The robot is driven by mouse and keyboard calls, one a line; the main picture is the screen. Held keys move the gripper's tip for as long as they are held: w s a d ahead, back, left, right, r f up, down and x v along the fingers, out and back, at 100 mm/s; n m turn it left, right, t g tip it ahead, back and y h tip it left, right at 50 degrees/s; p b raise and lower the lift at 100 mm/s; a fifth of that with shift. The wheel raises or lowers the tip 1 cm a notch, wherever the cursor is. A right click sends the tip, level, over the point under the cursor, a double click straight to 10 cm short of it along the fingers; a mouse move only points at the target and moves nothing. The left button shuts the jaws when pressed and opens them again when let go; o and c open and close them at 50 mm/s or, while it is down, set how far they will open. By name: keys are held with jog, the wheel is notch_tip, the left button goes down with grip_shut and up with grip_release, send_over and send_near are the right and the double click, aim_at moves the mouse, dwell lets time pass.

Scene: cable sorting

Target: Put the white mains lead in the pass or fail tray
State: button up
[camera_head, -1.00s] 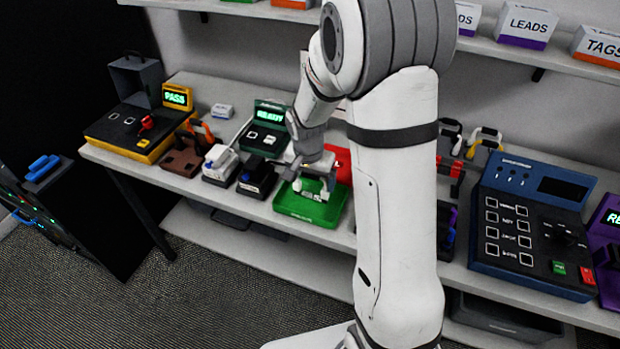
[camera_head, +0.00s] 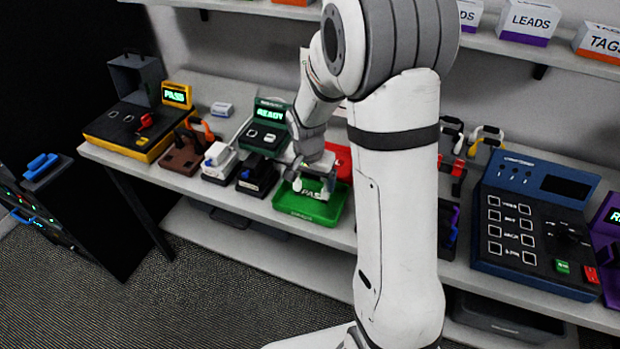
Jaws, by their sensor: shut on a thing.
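My gripper (camera_head: 314,182) is low over the green pass tray (camera_head: 318,215), reaching down inside its rim. It is shut on the white mains lead (camera_head: 297,186), of which only a small white part shows at the jaws. I cannot tell whether the lead touches the tray floor. A red tray (camera_head: 343,160), probably the fail tray, sits behind the green one and is mostly hidden by my arm. A yellow-edged tester (camera_head: 140,128) at the far left shows PASS on its screen.
Left of the green tray stand a black block (camera_head: 257,175), a white block (camera_head: 219,162) and a brown holder (camera_head: 185,153). A green unit (camera_head: 267,128) reading READY is behind. A blue tester (camera_head: 532,222) is at right. My arm covers the middle.

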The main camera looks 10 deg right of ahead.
jog(key=shift+f+b, duration=0.5)
jog(key=shift+b, duration=0.25)
dwell(0.9)
jog(key=o, duration=0.8)
jog(key=shift+r+p, duration=2.4)
jog(key=shift+r, duration=1.65)
jog(key=shift+s+r, duration=0.1)
jog(key=s+r+n, duration=0.2)
jog(key=s+r, duration=0.2)
jog(key=s, duration=0.3)
jog(key=s+r+n+t, duration=0.1)
jog(key=s+r+n, duration=0.1)
jog(key=s+r, duration=0.3)
jog(key=s+r+n+t+y, duration=0.1)
jog(key=s+r+n, duration=0.2)
jog(key=s, duration=0.6)
jog(key=shift+s+a+r, duration=0.2)
jog(key=shift+s+r, duration=0.1)
jog(key=shift+r, duration=0.4)
